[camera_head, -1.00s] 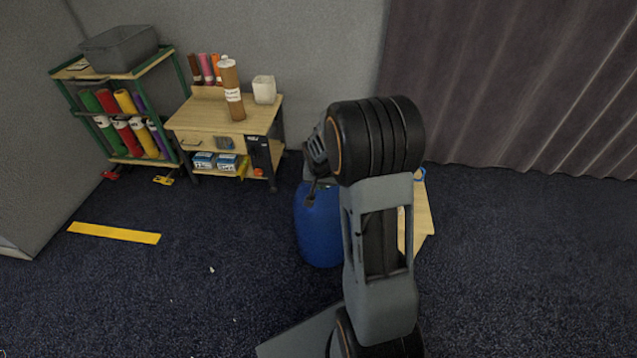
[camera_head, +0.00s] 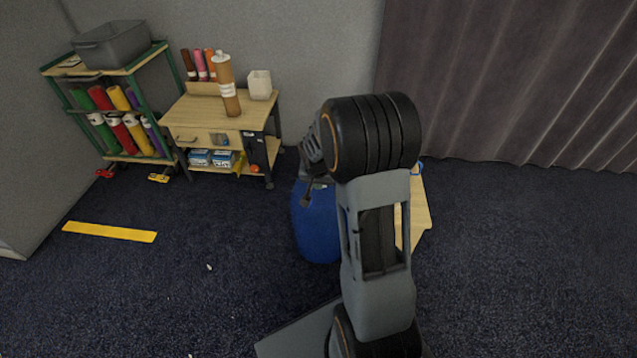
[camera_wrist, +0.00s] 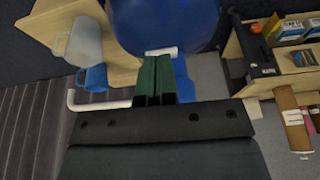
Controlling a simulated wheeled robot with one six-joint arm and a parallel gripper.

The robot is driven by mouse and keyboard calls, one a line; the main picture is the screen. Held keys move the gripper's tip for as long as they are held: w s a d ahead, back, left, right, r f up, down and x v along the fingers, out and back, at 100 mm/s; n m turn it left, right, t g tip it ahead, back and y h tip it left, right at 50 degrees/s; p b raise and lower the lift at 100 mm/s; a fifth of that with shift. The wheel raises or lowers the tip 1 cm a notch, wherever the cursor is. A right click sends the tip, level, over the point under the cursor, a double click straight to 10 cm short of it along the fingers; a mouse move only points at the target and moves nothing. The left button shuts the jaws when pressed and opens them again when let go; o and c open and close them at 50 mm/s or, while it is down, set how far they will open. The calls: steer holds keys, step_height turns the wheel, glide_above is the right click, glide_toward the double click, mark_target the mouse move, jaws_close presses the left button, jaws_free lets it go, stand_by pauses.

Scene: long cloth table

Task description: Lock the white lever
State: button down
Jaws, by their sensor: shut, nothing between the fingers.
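A blue barrel (camera_head: 318,228) stands on the carpet in the head view, and its curved side fills the top of the wrist view (camera_wrist: 165,20). A white bent rod (camera_wrist: 98,104), which looks like the lever, sticks out left of my gripper in the wrist view. A short white piece (camera_wrist: 160,51) shows just beyond the fingertips, against the barrel. I cannot tell whether the two join behind the fingers. My gripper (camera_wrist: 155,60) is shut and empty, its green fingers pointing at the barrel. A blue part (camera_wrist: 183,80) lies right beside the fingers. In the head view my arm hides much of the barrel's top.
A wooden table (camera_head: 420,215) beside the barrel holds a pale mug (camera_wrist: 80,42) and a blue mug (camera_wrist: 93,78). A workbench (camera_head: 215,112) and a shelf rack (camera_head: 115,72) stand at the back left. Open carpet lies left and right.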

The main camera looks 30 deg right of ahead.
steer(key=shift+r, duration=0.25)
steer(key=shift+s+a, duration=0.1)
steer(key=s+a+r+p, duration=0.1)
steer(key=s+a+r, duration=0.1)
steer(key=s+a, duration=0.6)
steer(key=s, duration=0.3)
steer(key=shift+r, duration=0.35)
stand_by(0.4)
